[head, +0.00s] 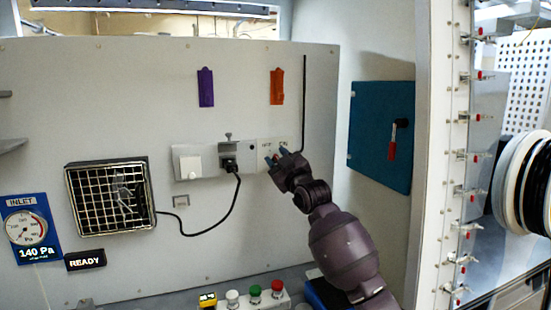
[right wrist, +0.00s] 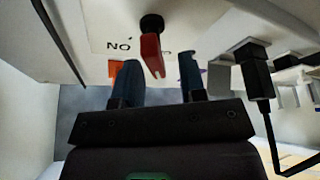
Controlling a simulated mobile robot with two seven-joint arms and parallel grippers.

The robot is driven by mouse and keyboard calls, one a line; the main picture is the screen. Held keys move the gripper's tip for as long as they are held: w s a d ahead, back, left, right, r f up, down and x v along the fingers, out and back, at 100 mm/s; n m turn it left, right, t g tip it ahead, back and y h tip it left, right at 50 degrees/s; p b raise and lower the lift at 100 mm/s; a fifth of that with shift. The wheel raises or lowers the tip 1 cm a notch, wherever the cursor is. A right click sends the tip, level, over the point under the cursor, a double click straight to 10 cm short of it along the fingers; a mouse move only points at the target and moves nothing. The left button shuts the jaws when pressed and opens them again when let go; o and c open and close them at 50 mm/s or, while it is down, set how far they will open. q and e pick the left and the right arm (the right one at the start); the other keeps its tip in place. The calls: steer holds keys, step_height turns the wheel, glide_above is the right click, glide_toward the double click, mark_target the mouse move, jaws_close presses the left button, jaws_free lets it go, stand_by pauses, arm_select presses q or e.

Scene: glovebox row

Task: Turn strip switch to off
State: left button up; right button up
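The power strip (head: 210,166) runs along the back wall, with a switch panel at its right end. In the right wrist view the strip switch is a red lever (right wrist: 151,54) on a black pivot. The ON label (right wrist: 118,46) shows upside down at its left; the other label is mostly hidden behind the lever. My right gripper (head: 275,156) is at the panel. In the right wrist view its blue fingers (right wrist: 159,70) are apart, with the lever's tip between them and a gap on each side. In the head view the gripper partly covers the switch. My left gripper is not in view.
A black plug (head: 229,163) sits in the strip left of the gripper, its cable (head: 225,214) hanging toward the square grille (head: 110,198). A blue panel with a red-handled lever (head: 392,143) is on the right wall. Buttons (head: 254,293) stand below.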

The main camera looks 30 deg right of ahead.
arm_select(q)
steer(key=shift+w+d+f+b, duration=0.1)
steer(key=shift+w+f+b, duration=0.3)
steer(key=shift+b, duration=0.35)
arm_select(e)
steer(key=v, duration=0.9)
steer(key=shift+s, duration=0.25)
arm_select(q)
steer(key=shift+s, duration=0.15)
arm_select(e)
steer(key=shift+f, duration=0.15)
